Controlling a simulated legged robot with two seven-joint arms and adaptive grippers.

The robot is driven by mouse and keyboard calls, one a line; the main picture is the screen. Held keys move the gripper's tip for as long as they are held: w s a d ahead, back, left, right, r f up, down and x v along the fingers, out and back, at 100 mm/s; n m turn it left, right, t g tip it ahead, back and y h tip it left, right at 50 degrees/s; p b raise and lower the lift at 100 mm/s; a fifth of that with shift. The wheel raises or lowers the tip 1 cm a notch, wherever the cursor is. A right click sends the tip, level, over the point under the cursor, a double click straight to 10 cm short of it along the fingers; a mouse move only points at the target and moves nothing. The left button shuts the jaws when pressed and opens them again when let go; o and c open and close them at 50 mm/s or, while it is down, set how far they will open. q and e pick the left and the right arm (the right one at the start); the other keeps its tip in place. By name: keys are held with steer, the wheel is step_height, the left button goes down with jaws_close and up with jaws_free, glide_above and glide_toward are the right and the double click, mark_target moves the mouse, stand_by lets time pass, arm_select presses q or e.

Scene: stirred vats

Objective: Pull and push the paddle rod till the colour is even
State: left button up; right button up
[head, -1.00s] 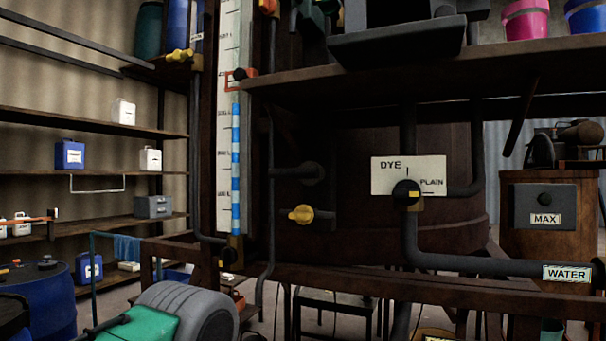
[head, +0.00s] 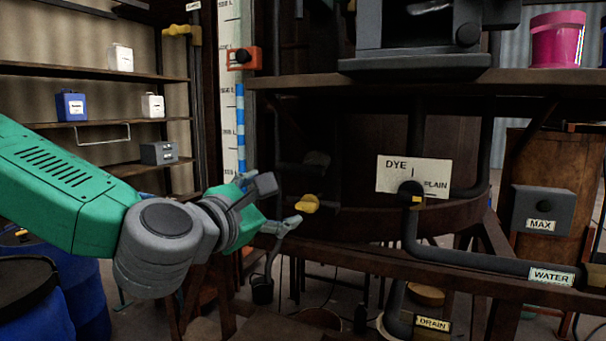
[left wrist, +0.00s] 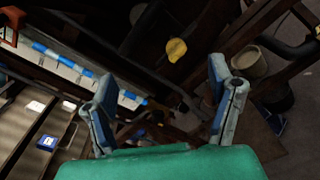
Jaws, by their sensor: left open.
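My left gripper (head: 279,205) reaches in from the left and is open, with nothing between its fingers. In the left wrist view the knob (left wrist: 175,50) lies beyond the gap between the two spread fingers (left wrist: 160,85). I cannot make out a paddle rod for certain, nor the liquid in the vat. My right gripper is not in view.
A DYE/PLAIN sign (head: 392,174) with a black valve is on the vat, right of the knob. A blue-and-white gauge strip (head: 240,120) stands behind the gripper. A wooden rail (head: 400,265) and a WATER pipe (head: 490,264) cross below. A blue drum (head: 35,320) stands lower left.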

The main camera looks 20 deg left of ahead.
mark_target(297, 172)
arm_select(q)
steer(key=shift+n+t, duration=0.3)
steer(key=shift+n, duration=0.3)
steer(key=w+r+p, duration=0.1)
steer(key=w, duration=0.3)
steer(key=w+p, duration=0.1)
steer(key=w, duration=0.4)
steer(key=w+r+p, duration=0.1)
steer(key=w, duration=0.3)
steer(key=shift+w+d+r, duration=0.3)
steer(key=shift+w, duration=0.05)
steer(key=shift+c, duration=0.4)
steer(key=c, duration=1.5)
steer(key=shift+f, duration=0.1)
